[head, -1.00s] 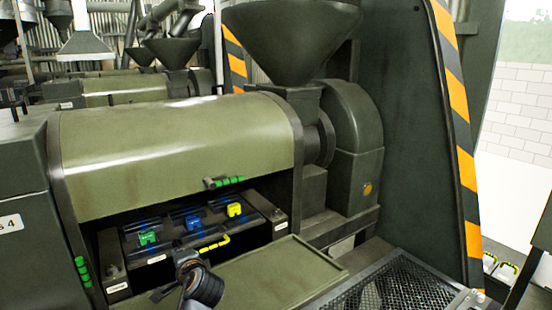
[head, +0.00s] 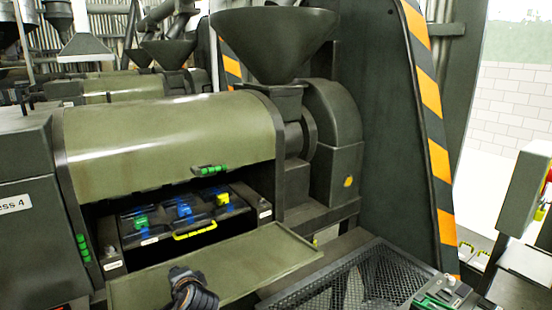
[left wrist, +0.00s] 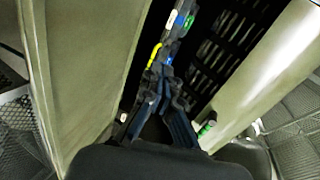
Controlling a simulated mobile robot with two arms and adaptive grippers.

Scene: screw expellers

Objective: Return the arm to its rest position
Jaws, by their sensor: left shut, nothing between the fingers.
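My left gripper (head: 180,272) is low in the head view, in front of the open bay of the press and over its lowered front flap (head: 262,257). Its fingers are shut and empty. It also shows in the left wrist view (left wrist: 168,72), pointing toward the bay. In the bay sits a black tray (head: 168,232) with green, blue and yellow clips and a yellow handle (head: 195,230). The gripper is apart from the handle. In the left wrist view the handle (left wrist: 154,56) shows just left of the fingers. My right gripper is not in view.
The press's rounded green cover (head: 165,140) stands above the bay. A black mesh guard (head: 340,280) lies right of the flap. A striped dark pillar (head: 430,120) rises behind it. A grey control box (head: 523,195) stands at the right edge.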

